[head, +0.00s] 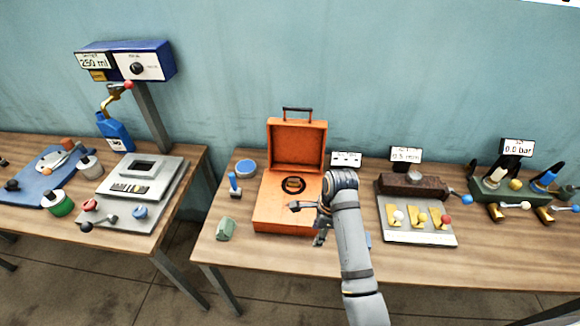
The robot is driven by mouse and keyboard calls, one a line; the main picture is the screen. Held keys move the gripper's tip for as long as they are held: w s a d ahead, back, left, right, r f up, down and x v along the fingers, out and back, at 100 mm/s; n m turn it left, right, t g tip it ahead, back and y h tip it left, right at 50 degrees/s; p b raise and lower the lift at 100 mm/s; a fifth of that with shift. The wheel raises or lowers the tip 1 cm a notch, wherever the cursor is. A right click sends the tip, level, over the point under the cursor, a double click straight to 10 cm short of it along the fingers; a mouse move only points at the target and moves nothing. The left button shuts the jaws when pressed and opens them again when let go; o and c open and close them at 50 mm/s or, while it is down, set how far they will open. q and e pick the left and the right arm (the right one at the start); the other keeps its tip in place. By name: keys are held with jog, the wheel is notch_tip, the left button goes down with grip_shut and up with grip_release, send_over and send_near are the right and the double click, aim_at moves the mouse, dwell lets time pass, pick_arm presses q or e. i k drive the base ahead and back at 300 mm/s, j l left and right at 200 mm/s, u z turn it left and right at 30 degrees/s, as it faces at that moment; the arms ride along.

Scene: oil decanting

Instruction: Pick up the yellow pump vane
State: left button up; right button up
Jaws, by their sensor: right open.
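A pale tray (418,239) on the right-hand table holds several brass-coloured pieces with knobs. The middle one has a yellow knob and looks like the yellow pump vane (422,219). It stands between a white-knobbed piece (397,217) and a red-knobbed piece (444,222). My right gripper (309,222) is open and empty, its fingers pointing left over the front right part of the open orange case (270,213). It is well to the left of the tray, apart from the vane. My left gripper is not in view.
A dark brown block (412,185) lies behind the tray. A green device (500,192) with several coloured knobs stands at the right. A pale green object (225,229) and a blue-handled piece (234,184) stand left of the case.

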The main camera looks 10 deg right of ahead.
aim_at(292, 182)
jog(key=i, duration=0.95)
